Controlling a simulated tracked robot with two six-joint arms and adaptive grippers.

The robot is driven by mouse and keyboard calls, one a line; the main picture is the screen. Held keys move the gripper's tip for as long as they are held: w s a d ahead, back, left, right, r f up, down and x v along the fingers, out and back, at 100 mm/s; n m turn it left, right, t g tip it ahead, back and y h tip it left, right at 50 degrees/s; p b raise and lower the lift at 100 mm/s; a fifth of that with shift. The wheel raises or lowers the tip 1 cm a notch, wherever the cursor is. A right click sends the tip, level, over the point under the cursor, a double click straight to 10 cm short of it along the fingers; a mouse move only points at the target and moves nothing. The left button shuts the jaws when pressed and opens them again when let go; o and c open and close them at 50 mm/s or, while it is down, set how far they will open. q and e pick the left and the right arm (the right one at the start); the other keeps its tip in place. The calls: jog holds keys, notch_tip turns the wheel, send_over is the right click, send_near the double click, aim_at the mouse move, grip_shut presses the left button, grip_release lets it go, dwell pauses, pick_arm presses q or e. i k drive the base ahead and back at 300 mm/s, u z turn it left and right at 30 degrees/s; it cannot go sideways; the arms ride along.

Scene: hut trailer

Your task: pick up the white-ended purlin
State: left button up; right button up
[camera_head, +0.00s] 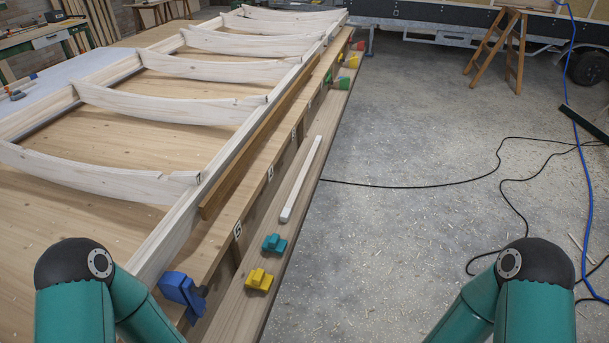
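The white-ended purlin (303,175) looks like a slim, pale strip of wood with a whitish near end. It lies lengthwise on the lower wooden ledge along the right side of the bench, pointing away from me. Nothing is holding it. Only green and black links of my two arms show, at the bottom left and bottom right corners. Neither gripper is in the picture, so their fingers cannot be seen.
A teal clamp (274,243), a yellow clamp (259,280) and a blue clamp (181,291) sit at the near end. A brown batten (262,135) lies beside the ribbed white frame (181,204).

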aim_at(287, 211)
jog(key=k, duration=1.3)
jog(key=z, duration=0.35)
jog(key=i, duration=1)
jog(key=z, duration=0.75)
jog(key=i, duration=2.8)
jog(key=u, duration=1.2)
jog(key=i, duration=1.05)
jog(key=u, duration=0.5)
jog(key=k, duration=0.1)
jog(key=u, duration=0.15)
